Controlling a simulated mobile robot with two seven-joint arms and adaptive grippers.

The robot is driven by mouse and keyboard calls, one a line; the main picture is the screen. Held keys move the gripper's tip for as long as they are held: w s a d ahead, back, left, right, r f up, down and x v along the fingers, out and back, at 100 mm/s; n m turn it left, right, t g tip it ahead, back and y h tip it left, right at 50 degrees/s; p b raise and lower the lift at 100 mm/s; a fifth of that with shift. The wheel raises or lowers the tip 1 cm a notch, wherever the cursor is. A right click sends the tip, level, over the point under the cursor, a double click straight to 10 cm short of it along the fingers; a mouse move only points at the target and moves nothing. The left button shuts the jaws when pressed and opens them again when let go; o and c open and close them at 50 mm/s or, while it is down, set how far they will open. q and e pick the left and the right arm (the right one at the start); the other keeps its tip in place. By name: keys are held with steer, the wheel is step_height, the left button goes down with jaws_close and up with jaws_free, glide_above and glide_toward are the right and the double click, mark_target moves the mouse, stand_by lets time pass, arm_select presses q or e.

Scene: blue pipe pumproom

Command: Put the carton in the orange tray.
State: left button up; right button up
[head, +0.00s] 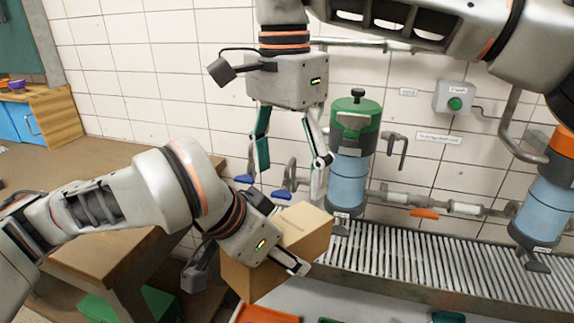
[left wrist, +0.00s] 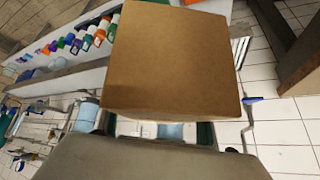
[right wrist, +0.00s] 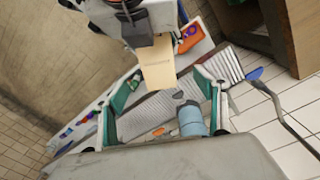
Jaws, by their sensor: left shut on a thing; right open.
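The brown carton (head: 306,228) is held tilted in the air in my left gripper (head: 282,250), which is shut on it. The carton fills the upper middle of the left wrist view (left wrist: 170,60) and also shows in the right wrist view (right wrist: 157,68). The orange tray (head: 266,314) shows only as a strip at the bottom edge of the head view, below the carton; it shows partly in the right wrist view (right wrist: 190,38). The carton is apart from it. My right gripper (head: 287,172) is open and empty, above the carton.
A blue canister with a green top (head: 350,150) stands behind the carton by the tiled wall. A ribbed metal grate (head: 430,265) runs to the right. Another blue canister (head: 543,205) stands at the right. A brown wooden bench (head: 110,250) is at the left.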

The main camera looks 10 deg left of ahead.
mark_target(288, 221)
step_height(288, 221, down, 12)
steer(key=shift+s+d+r, duration=0.1)
steer(key=shift+r, duration=0.1)
steer(key=shift+c, duration=0.5)
steer(key=c, duration=1)
steer(key=o, duration=1.1)
